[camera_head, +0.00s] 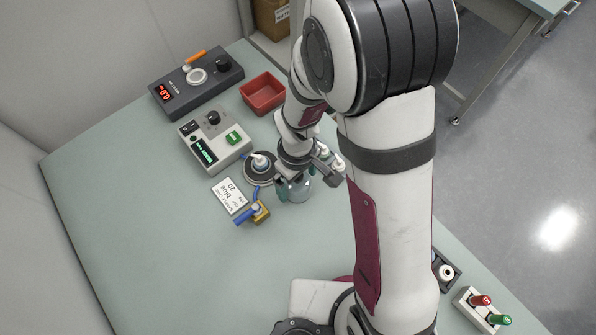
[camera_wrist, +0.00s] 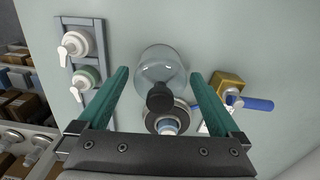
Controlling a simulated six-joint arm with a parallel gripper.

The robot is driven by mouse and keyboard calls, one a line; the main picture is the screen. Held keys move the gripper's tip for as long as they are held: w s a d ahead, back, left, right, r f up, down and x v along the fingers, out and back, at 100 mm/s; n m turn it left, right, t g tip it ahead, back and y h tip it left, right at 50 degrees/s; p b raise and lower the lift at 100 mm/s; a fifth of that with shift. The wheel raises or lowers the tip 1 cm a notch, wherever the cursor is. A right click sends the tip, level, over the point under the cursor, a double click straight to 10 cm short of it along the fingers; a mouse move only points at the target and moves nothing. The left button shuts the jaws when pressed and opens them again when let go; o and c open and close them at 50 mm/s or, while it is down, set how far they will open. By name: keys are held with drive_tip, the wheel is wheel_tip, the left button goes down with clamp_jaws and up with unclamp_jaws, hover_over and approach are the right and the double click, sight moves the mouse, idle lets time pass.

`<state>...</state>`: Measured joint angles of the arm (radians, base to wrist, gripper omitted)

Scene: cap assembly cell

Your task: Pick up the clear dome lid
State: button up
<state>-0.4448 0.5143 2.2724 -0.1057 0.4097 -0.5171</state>
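The clear dome lid (camera_wrist: 161,65) stands on the table, see-through, with a black knob (camera_wrist: 160,97) on top. It also shows in the head view (camera_head: 294,191), partly covered by my gripper (camera_head: 296,180). In the wrist view my gripper (camera_wrist: 160,73) is open. Its two green fingers lie on either side of the dome, with a gap visible on each side. Nothing is held. How high the fingertips are above the table is hard to tell.
A round dark base with a white and blue top (camera_head: 261,163) stands close beside the dome. A brass block with a blue handle (camera_head: 258,211) and a label card (camera_head: 229,196) are near. A rack with pump tops (camera_wrist: 76,60) is opposite. The front left table is clear.

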drive_tip(key=c, duration=1.3)
drive_tip(key=shift+o, duration=0.2)
drive_tip(key=r, duration=0.4)
drive_tip(key=shift+d+r, duration=0.25)
drive_tip(key=shift+r, duration=0.05)
drive_tip(key=s+d+r, duration=0.1)
drive_tip(key=d+r, duration=0.5)
drive_tip(key=d, duration=0.5)
drive_tip(key=w+a+n, duration=0.2)
drive_tip(key=a+n, duration=0.3)
drive_tip(key=a, duration=0.1)
drive_tip(key=w+a+n, duration=0.2)
drive_tip(key=a+n, duration=0.3)
drive_tip(key=a, duration=0.2)
drive_tip(key=w+a+n, duration=0.1)
drive_tip(key=a+n, duration=0.4)
drive_tip(key=a, duration=0.2)
drive_tip(key=shift+w+a+f+n, duration=0.1)
drive_tip(key=shift+w+f+n, duration=0.25)
drive_tip(key=shift+w+n, duration=0.05)
drive_tip(key=shift+a+f, duration=0.15)
drive_tip(key=shift+a, duration=0.05)
drive_tip(key=shift+f, duration=0.7)
